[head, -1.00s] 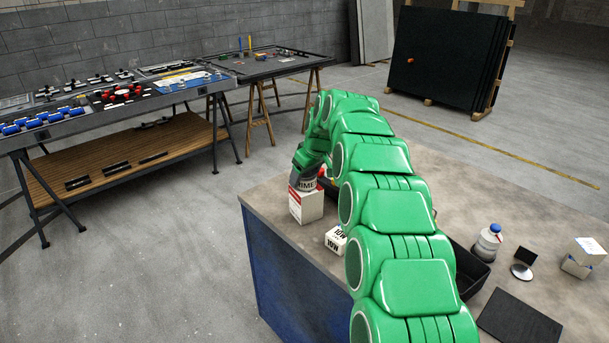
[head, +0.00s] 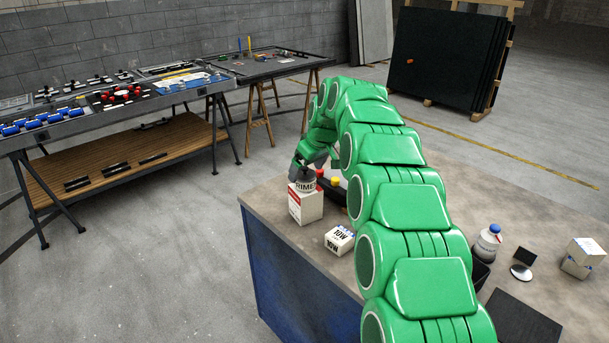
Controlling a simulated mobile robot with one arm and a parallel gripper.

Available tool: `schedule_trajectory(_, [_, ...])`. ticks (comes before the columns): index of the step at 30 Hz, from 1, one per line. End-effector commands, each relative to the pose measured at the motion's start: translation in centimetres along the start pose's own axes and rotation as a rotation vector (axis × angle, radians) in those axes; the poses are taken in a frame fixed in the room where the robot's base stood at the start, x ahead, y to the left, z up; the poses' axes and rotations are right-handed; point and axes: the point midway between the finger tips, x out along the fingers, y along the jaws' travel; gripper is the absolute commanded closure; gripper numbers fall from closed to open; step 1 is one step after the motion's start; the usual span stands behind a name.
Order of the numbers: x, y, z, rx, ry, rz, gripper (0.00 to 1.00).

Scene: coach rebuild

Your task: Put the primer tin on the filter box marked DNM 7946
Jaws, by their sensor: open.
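The primer tin (head: 306,185), grey with a dark band reading "RIME", stands upright on top of a white box with a red panel (head: 306,209) at the left corner of the workbench. The box's marking is too small to read, so I cannot tell whether it says DNM 7946. My gripper (head: 305,167) is open, just above and behind the tin, partly hidden by my green arm. I cannot tell whether a finger still touches the tin.
A white box marked "10W" (head: 340,240) lies near the bench's front edge. Red and yellow caps (head: 335,181) show behind the tin. A blue-capped bottle (head: 488,243), a small dark stand (head: 523,263), a black mat (head: 519,319) and stacked boxes (head: 583,257) are at right.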

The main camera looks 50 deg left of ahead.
Motion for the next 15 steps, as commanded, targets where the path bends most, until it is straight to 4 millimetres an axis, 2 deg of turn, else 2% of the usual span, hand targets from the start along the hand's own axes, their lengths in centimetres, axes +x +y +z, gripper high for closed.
schedule_trajectory(1, [-1.2, 0.1, 0.0, 0.000, 0.002, 0.002, 0.05])
schedule_trajectory(6, [-4.2, 0.1, 0.0, 0.001, 0.002, 0.002, 0.05])
schedule_trajectory(15, [-7.8, 0.0, 0.1, 0.000, -0.001, -0.002, 0.05])
